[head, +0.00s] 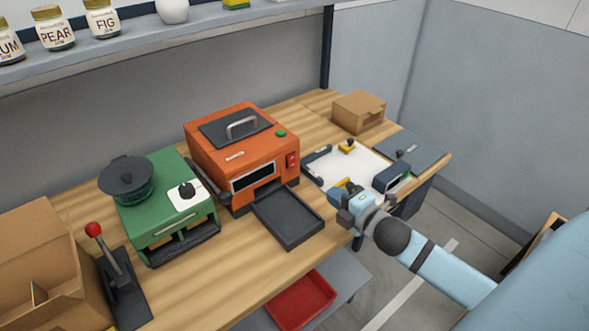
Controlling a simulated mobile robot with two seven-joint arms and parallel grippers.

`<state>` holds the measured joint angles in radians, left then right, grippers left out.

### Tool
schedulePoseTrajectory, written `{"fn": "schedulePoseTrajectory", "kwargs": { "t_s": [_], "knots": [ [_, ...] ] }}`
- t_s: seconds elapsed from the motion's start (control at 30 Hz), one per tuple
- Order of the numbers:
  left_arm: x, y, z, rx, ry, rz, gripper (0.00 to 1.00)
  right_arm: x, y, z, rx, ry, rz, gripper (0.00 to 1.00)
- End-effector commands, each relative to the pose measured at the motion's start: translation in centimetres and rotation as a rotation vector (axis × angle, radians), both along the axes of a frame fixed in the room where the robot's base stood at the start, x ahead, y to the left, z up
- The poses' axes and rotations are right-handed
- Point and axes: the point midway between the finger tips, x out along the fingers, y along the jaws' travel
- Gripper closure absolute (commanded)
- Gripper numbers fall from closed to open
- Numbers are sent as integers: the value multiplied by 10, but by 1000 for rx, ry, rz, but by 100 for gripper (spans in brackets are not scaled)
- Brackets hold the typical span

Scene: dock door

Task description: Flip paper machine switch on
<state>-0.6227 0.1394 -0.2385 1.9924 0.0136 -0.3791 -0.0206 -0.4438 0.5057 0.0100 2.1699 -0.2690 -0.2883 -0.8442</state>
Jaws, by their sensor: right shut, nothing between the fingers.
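An orange machine (215,158) stands on the wooden workbench, with a dark lid and handle on top and a dark slot in front. A small red switch (292,160) is on the right end of its front face, and a green button (281,133) is on its top. I cannot tell the switch's position. My right gripper (340,193) is shut and empty, in front and to the right of the switch, apart from it. It is near the front edge of a white board. My left gripper is not in view.
A black tray (288,220) lies before the orange machine. A green machine (165,226) and a red-knobbed lever (118,275) stand left. The white board (358,163) and a cardboard box (358,112) are right. A red bin (299,299) sits below the bench (225,273).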

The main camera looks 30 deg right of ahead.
Motion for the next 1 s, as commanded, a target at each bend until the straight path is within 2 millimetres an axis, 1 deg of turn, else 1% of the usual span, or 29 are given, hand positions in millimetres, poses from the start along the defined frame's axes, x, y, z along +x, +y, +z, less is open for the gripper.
{"fn": "schedulePoseTrajectory", "kwargs": {
  "t_s": [0.17,0.27,0.37,0.7,0.8,0.9,1.0],
  "knots": [
    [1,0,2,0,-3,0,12,3,0,0,3,0,0,100],
    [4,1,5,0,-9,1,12,12,1,-1,3,-1,-1,100],
    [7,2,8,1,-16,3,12,27,2,-2,2,-2,0,100],
    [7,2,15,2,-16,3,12,95,7,-10,6,-1,-2,100],
    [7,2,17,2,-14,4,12,112,9,-13,5,0,-2,100],
    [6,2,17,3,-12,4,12,125,10,-15,5,1,-2,100],
    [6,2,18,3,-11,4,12,133,11,-16,5,2,-2,100]
  ]
}}
